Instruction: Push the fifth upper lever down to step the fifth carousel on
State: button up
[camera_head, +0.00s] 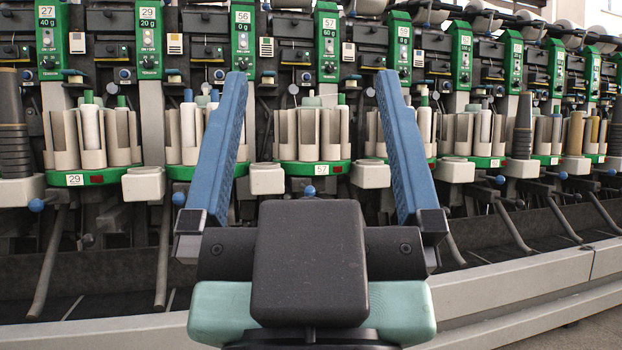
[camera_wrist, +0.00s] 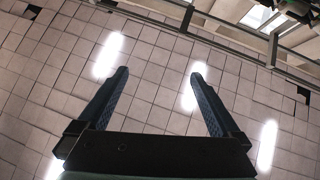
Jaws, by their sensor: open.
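A row of winder carousels (camera_head: 312,137) holding white and grey tubes runs across the head view, each on a green-rimmed base. Short levers with blue tips (camera_head: 172,72) stick out above the carousels. Blue ball knobs (camera_head: 309,190) show below them. I cannot tell which lever or carousel is the fifth. My gripper (camera_head: 312,73) is open and empty, its two blue fingers pointing up in front of the machine and covering part of it. The wrist view also shows the spread fingers (camera_wrist: 160,72) with nothing between them, and no lever or carousel is clear there.
Green numbered panels (camera_head: 329,45) stand above the carousels. Dark cones (camera_head: 523,125) stand between some stations. Grey bent bars (camera_head: 163,255) hang below. A pale rail (camera_head: 520,283) runs along the machine's foot. The wrist view faces a tiled surface (camera_wrist: 150,100) with bright strips.

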jog(key=shift+c, duration=0.3)
jog(key=shift+c, duration=1.1)
jog(key=shift+r+p, duration=0.35)
jog(key=shift+p, duration=0.05)
jog(key=shift+c, duration=1.3)
notch_tip(320, 180, up, 11)
jog(key=p, duration=1)
jog(key=shift+f, duration=0.2)
grip_shut()
notch_tip(320, 180, up, 21)
jog(key=p, duration=2.1)
jog(key=shift+f, duration=0.1)
